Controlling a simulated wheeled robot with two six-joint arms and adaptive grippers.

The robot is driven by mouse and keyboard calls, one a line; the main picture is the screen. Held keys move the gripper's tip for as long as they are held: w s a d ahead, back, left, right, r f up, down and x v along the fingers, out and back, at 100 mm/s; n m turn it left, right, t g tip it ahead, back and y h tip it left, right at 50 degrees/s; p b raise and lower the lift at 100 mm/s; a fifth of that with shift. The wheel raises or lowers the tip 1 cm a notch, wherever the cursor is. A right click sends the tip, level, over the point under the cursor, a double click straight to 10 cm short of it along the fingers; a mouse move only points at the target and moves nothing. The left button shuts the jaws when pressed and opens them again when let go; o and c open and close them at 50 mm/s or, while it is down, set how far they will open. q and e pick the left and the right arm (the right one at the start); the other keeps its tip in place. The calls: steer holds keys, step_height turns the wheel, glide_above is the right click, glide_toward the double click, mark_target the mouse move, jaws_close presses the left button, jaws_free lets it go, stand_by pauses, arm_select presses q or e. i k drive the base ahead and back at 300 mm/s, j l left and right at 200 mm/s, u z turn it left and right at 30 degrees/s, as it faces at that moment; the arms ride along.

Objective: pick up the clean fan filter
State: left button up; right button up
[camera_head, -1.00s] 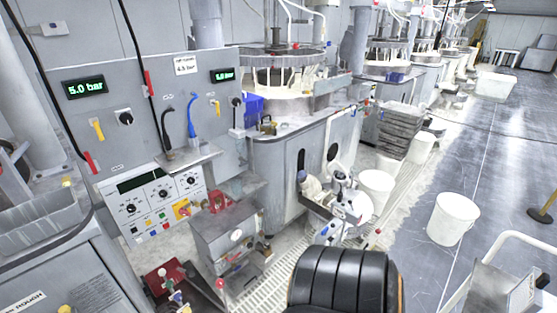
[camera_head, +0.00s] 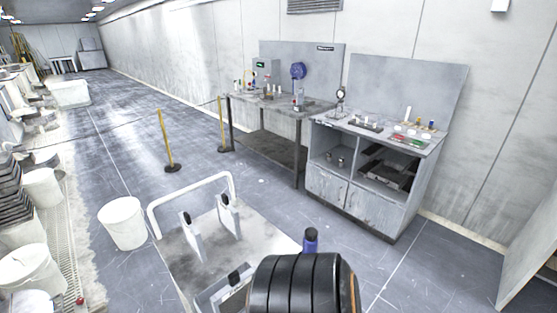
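I cannot make out a fan filter for certain in this view. A grey cabinet bench (camera_head: 362,203) stands against the right wall, with small items on its top and open shelves below. Dark and grey flat items (camera_head: 392,170) lie stacked in its right shelf; I cannot tell what they are. Neither of my grippers is in view.
A cart (camera_head: 175,246) with a white rail and two upright plates (camera_head: 228,215) stands close in front. A white bucket (camera_head: 123,222) is left of it. Yellow posts (camera_head: 166,140) with a cord stand before the left table. Open floor (camera_head: 395,270) lies before the cabinet.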

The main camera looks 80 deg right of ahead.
mark_target(193, 236)
steer(key=z, duration=1.65)
